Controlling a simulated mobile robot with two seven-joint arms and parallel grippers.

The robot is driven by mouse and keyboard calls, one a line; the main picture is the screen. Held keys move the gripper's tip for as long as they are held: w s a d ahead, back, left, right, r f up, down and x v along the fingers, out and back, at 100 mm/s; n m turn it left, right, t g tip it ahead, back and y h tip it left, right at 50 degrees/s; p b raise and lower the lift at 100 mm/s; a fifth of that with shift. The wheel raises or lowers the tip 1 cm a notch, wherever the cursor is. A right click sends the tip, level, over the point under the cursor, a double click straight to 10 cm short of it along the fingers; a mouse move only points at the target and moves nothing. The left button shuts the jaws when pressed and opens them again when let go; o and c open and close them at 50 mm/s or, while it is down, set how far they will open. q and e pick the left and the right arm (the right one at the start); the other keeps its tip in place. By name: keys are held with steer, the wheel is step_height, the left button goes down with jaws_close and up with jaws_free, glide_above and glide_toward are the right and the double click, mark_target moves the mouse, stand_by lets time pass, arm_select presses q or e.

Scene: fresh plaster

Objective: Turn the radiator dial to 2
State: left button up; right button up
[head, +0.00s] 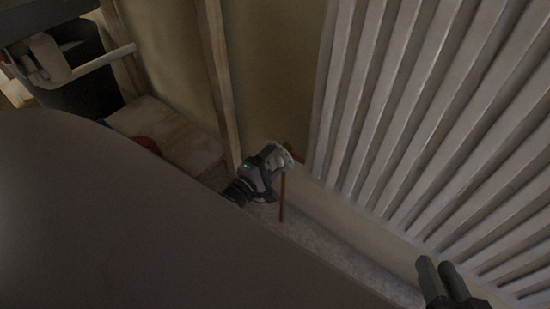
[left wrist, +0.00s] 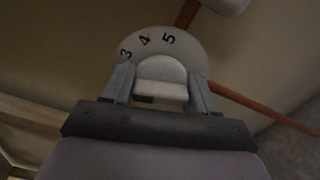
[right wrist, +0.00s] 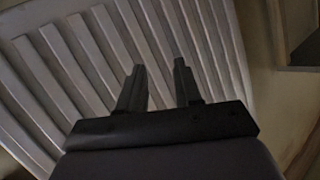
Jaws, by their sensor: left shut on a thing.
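The radiator dial is a white knob (left wrist: 162,80) in front of a round pale plate (left wrist: 150,45) marked 3, 4 and 5 in the left wrist view. Any other numbers and the pointer are hidden. My left gripper (head: 274,163) is shut on the knob, one finger on each side of it. In the head view the plate's rim (head: 288,152) shows just beyond the fingers, low beside the radiator. My right gripper (head: 450,279) is at the lower right, in front of the radiator. In the right wrist view its fingers (right wrist: 157,85) are apart and empty.
The ribbed white radiator (head: 405,110) fills the right side. A copper-coloured pipe (head: 282,198) runs down below the dial. A wooden board (head: 165,130) and a dark bucket-like container (head: 85,75) stand to the left. A large grey shape covers the lower left.

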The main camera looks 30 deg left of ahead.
arm_select(q)
steer(key=shift+a, duration=0.3)
steer(key=o, duration=1)
steer(key=shift+d, duration=0.1)
arm_select(e)
steer(key=shift+f, duration=0.15)
arm_select(q)
steer(key=s, duration=0.2)
steer(key=s+p, duration=0.1)
steer(key=s, duration=0.1)
steer(key=s+p, duration=0.1)
steer(key=s, duration=0.2)
steer(key=shift+a, duration=0.3)
arm_select(e)
steer(key=shift+w+a+r+m+g, duration=0.15)
steer(key=shift+a+r+m+g, duration=0.2)
steer(key=shift+a, duration=0.3)
steer(key=shift+f, duration=0.15)
